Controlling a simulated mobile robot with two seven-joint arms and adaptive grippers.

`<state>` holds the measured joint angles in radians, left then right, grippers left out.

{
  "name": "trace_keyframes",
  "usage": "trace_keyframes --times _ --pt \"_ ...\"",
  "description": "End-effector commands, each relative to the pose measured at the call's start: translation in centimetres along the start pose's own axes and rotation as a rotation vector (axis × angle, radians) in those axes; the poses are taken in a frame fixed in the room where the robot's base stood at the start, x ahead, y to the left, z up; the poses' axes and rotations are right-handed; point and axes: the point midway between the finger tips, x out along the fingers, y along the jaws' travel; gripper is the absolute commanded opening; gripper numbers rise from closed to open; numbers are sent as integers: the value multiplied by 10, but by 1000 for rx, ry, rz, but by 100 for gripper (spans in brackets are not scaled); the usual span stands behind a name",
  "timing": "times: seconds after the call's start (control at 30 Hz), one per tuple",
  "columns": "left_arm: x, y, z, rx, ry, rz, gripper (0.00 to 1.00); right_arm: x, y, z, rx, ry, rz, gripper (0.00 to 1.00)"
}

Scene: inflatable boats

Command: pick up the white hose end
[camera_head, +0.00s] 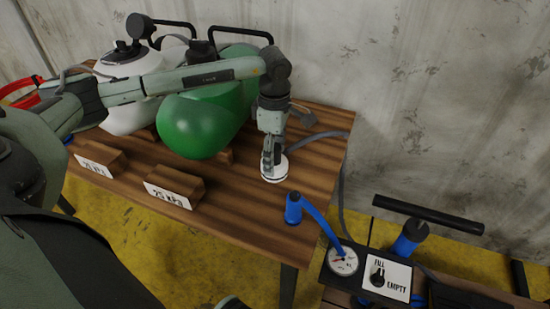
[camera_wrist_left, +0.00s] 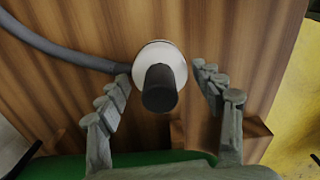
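The white hose end (camera_head: 278,174) stands on the wooden table near its right end. In the left wrist view the hose end (camera_wrist_left: 159,48) shows as a white disc with a dark round stem pointing at the camera, and a grey hose runs off to the left. My left gripper (camera_head: 269,158) points down right at the hose end and partly hides it in the head view. In the left wrist view its fingers (camera_wrist_left: 161,78) are open on either side of the stem, with visible gaps. My right gripper is not in view.
Two labelled wooden blocks lie at the front edge. A blue hose end (camera_head: 293,210) is close by at the right corner. A gauge panel (camera_head: 365,275) and black-handled pump (camera_head: 425,215) are lower right.

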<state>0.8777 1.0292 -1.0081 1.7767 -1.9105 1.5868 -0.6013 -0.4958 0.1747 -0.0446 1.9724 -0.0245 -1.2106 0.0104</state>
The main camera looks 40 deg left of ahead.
Motion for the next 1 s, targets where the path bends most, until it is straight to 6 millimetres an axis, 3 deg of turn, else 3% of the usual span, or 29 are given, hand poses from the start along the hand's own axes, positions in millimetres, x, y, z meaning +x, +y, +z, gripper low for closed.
trace_keyframes --times 0.03,0.3,0.63,1.0 --pt "0 0 0 0 0 0 56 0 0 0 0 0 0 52" --pt "0 0 0 0 0 0 23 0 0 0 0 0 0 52" --pt "-10 1 0 0 -2 3 23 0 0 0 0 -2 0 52" --pt "-80 1 0 0 -2 4 23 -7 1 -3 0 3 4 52"
